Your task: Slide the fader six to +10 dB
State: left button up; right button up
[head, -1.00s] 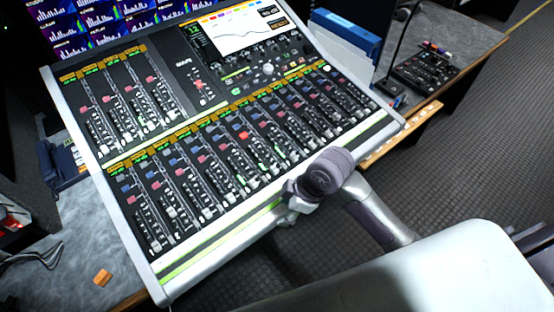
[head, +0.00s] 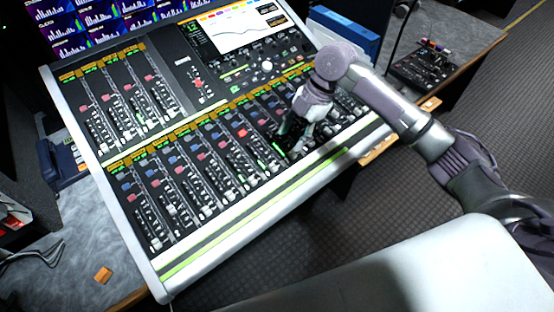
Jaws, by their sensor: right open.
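The mixing console (head: 225,232) lies tilted across the view, with a long lower bank of faders and a shorter bank at upper left. Its strip numbers and dB marks are too small to read, so I cannot tell for sure which is fader six. My left gripper is not in view.
Screens (head: 85,22) stand behind the console at upper left. A blue binder (head: 345,36) and a small black control panel (head: 425,68) are on the desk to the right. An orange piece (head: 103,275) lies on the grey desk at lower left.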

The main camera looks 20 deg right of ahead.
aim_at(275, 165)
jog(key=p+x, duration=0.1)
jog(key=x, duration=0.9)
jog(key=shift+a+f, duration=0.1)
jog(key=shift+f, duration=0.2)
grip_shut()
